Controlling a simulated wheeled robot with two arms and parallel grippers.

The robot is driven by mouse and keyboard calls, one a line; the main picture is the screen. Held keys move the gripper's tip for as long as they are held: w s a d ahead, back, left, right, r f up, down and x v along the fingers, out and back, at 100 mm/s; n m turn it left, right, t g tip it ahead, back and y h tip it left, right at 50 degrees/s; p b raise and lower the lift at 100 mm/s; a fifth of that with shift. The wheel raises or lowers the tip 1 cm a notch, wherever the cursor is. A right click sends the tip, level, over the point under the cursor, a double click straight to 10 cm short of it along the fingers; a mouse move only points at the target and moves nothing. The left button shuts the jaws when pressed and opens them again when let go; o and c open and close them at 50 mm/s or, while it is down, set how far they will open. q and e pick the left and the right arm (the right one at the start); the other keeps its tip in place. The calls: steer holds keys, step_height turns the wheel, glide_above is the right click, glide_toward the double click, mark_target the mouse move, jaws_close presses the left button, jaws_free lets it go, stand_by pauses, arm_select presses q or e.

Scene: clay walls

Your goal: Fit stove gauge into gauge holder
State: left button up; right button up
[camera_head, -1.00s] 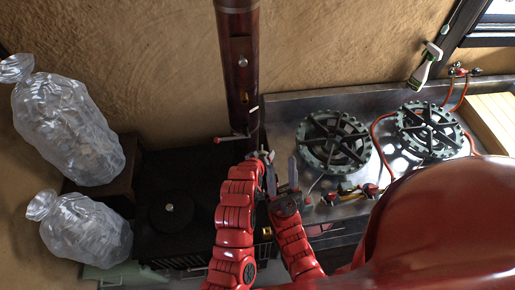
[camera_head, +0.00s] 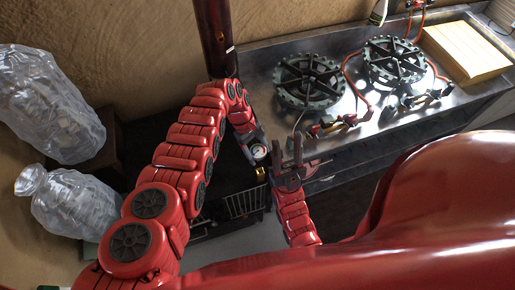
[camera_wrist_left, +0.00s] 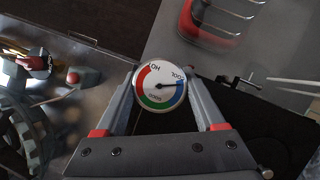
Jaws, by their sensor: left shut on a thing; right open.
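The stove gauge (camera_head: 258,152) is a small round dial with a white face. In the left wrist view the gauge (camera_wrist_left: 160,86) shows red, green and blue bands, with its lettering turned. My left gripper (camera_head: 255,148) is shut on it, one finger at each side, and holds it above the dark stove area. My right gripper (camera_head: 290,155) is open and empty, just right of the gauge and apart from it. I cannot make out the gauge holder; my left arm covers the lower pipe and part of the stove.
A dark stovepipe (camera_head: 215,40) rises behind my left arm. A metal counter (camera_head: 350,122) at right carries two burners (camera_head: 309,80) (camera_head: 394,60), valves and red hoses. A wire rack (camera_head: 243,203) is below the gauge. Clear plastic bags (camera_head: 50,105) stand at left.

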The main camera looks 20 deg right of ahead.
arm_select(q)
steer(key=shift+s+d+r+g, duration=0.15)
steer(key=shift+s+r+g, duration=0.25)
steer(key=shift+s+r, duration=0.2)
steer(key=shift+f+b, duration=0.3)
steer(key=shift+b, duration=0.15)
step_height(320, 180, down, 5)
steer(key=b, duration=0.5)
steer(key=shift+f, duration=0.15)
steer(key=shift+b, duration=0.65)
stand_by(0.8)
steer(key=shift+f+b, duration=3.9)
steer(key=shift+f, duration=0.2)
